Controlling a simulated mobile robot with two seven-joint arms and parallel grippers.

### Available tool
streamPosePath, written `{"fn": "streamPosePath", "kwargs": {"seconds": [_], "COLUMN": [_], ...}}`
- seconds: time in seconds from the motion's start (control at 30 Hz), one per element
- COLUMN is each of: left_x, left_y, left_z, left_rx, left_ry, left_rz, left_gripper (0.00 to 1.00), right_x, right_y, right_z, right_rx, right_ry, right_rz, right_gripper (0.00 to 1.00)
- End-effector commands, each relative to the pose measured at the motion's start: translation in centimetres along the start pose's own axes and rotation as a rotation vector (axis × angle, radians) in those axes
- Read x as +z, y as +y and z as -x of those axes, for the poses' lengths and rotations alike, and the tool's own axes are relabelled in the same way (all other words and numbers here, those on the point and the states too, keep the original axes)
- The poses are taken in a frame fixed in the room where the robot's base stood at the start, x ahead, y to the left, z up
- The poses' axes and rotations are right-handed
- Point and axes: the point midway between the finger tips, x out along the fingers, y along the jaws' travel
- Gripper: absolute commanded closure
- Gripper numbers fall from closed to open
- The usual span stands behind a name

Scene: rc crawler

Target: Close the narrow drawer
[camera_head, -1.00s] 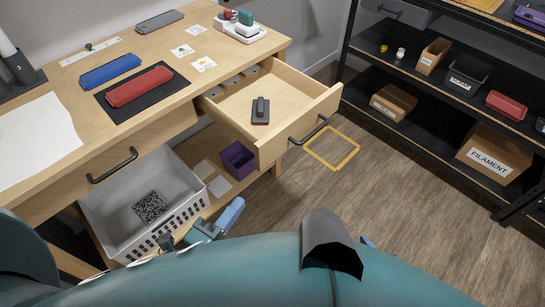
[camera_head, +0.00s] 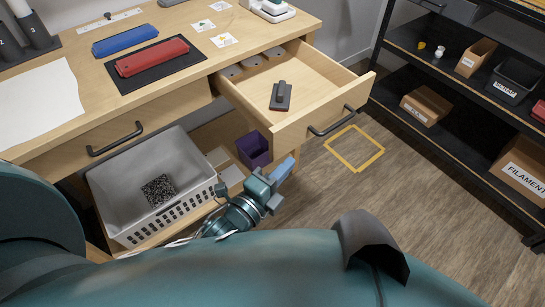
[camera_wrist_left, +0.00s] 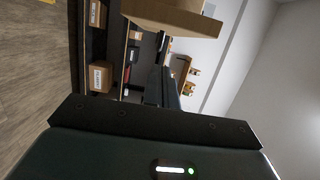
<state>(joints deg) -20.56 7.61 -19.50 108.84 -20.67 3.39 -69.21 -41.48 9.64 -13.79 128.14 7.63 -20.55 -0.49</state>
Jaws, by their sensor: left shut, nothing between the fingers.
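The narrow drawer (camera_head: 300,90) at the right of the wooden desk is pulled well open. Its front panel carries a dark bar handle (camera_head: 331,121), and a dark block-shaped tool (camera_head: 281,97) lies inside. My left gripper (camera_head: 286,167) is shut and empty, below and in front of the drawer front, apart from the handle. In the left wrist view a pale wooden panel (camera_wrist_left: 170,15), likely part of the drawer, hangs at the top edge, beyond the dark fingers. My right gripper is not in view.
A closed wider drawer has its handle (camera_head: 115,139) at the left. Below stand a white basket (camera_head: 180,205) and a purple bin (camera_head: 252,149). Black shelving (camera_head: 440,125) stands at the right. Floor between desk and shelving is clear, with a yellow taped square (camera_head: 354,148).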

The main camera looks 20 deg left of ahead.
Motion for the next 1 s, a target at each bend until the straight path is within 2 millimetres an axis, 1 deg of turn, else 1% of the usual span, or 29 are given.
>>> {"fn": "streamPosePath", "kwargs": {"seconds": [0.03, 0.2, 0.33, 0.77, 0.87, 1.0], "left_x": [1.2, 3.1, 3.6, 3.9, 4.6, 6.7], "left_y": [0.1, 0.1, 0.1, 0.1, 0.1, 0.0], "left_z": [0.0, -0.4, -0.5, -0.6, -0.8, -1.3], "left_rx": [0.004, 0.003, 0.003, 0.003, 0.003, 0.002], "left_ry": [-0.001, -0.001, -0.002, -0.002, -0.002, -0.003], "left_rz": [-0.009, -0.005, -0.004, -0.004, -0.006, -0.008], "left_gripper": [1.00, 1.00, 1.00, 1.00, 1.00, 1.00], "right_x": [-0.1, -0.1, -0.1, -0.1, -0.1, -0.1], "right_y": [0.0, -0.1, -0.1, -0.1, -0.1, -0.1], "right_z": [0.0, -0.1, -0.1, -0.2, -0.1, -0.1], "right_rx": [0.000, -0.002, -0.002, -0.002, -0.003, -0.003], "right_ry": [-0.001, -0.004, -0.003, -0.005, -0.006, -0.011], "right_rz": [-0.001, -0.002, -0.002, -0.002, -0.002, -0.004], "right_gripper": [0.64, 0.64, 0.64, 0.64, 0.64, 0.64]}}
